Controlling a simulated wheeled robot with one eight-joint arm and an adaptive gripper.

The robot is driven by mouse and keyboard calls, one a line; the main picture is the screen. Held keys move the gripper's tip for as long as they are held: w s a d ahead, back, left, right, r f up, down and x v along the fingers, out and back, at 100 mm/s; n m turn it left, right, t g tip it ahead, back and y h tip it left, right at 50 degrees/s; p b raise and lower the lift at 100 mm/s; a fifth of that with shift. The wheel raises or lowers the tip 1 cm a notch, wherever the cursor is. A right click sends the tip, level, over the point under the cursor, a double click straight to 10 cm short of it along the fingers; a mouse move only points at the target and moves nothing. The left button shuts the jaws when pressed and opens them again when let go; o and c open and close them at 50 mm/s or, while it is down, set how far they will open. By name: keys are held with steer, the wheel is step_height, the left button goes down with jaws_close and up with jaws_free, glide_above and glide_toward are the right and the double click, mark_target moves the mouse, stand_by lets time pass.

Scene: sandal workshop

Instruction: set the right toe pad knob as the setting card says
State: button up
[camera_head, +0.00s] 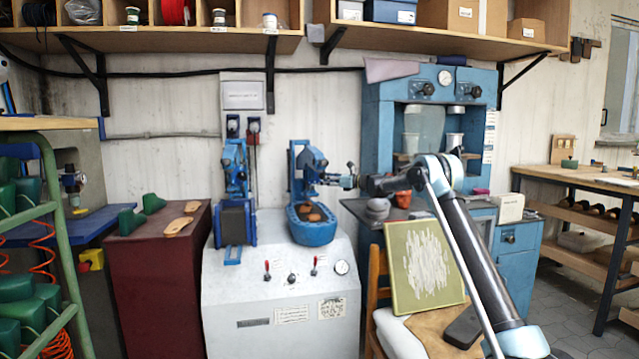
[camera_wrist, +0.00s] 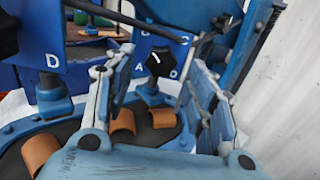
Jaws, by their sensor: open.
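My gripper (camera_head: 350,179) is open at the right side of the blue toe press (camera_head: 309,165), level with its upper part. In the wrist view its two ribbed fingers (camera_wrist: 160,64) stand left and right of a black knob (camera_wrist: 158,62) on a blue plate (camera_wrist: 146,44). The knob has a white pointer mark; letters A and D show beside its lower edge, other marks are too small to read. I cannot tell whether the fingers touch it. Another blue plate with a D (camera_wrist: 52,60) stands at left. A white paper (camera_head: 331,308) is on the console front; its text is unreadable.
Brown pads (camera_wrist: 122,122) lie in the blue basin (camera_head: 313,231) below the knob. A second blue press (camera_head: 236,205) stands left on the grey console (camera_head: 280,285). A blue cabinet machine (camera_head: 375,120) stands behind my arm, and a chair with a green board (camera_head: 397,285) is below it.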

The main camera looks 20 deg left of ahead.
steer(key=shift+w+a, duration=0.2)
steer(key=shift+a, duration=1.35)
steer(key=c, duration=1.1)
steer(key=shift+o, duration=0.2)
steer(key=shift+a, duration=0.1)
